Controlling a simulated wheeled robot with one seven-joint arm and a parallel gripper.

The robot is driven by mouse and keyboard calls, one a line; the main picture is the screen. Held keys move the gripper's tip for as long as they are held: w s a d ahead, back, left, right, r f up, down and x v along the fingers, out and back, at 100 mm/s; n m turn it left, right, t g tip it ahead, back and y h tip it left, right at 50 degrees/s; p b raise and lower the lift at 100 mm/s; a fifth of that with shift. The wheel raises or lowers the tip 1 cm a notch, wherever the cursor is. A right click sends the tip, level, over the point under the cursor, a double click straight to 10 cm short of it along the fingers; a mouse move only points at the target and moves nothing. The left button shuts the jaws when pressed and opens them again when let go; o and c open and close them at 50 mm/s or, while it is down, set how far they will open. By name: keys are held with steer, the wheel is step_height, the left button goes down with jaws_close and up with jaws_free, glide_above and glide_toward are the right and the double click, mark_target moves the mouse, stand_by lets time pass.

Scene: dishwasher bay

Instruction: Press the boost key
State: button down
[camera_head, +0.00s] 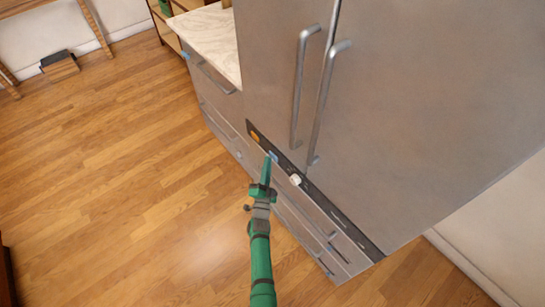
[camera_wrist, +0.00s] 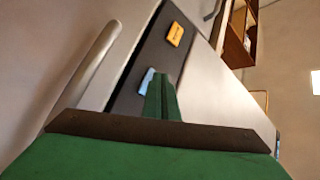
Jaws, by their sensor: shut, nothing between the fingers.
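A dark control strip (camera_head: 347,227) runs along the front of the grey appliance. It carries an orange key (camera_head: 255,136), a blue key (camera_head: 274,156) and a white knob (camera_head: 296,180). I cannot read any label that says which one is boost. My green gripper (camera_head: 267,160) is shut and empty, with its tip at the blue key. In the wrist view, the shut fingers (camera_wrist: 161,84) overlap the right side of the blue key (camera_wrist: 146,80); whether they touch it I cannot tell. The orange key (camera_wrist: 175,34) shows clear beyond the fingertips.
Tall grey doors with two long bar handles (camera_head: 300,88) rise above the strip. Drawers with bar handles (camera_head: 216,80) and a pale countertop (camera_head: 210,38) are at the upper left. Open wooden floor (camera_head: 120,190) lies to the left.

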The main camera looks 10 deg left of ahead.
steer(key=shift+w+d, duration=0.2)
steer(key=shift+w, duration=0.15)
stand_by(0.7)
stand_by(0.4)
steer(key=shift+s+a, duration=0.45)
steer(key=shift+s, duration=0.2)
steer(key=shift+s+a, duration=0.8)
steer(key=shift+s, duration=0.2)
steer(key=shift+s+a, duration=0.75)
steer(key=shift+s, duration=0.25)
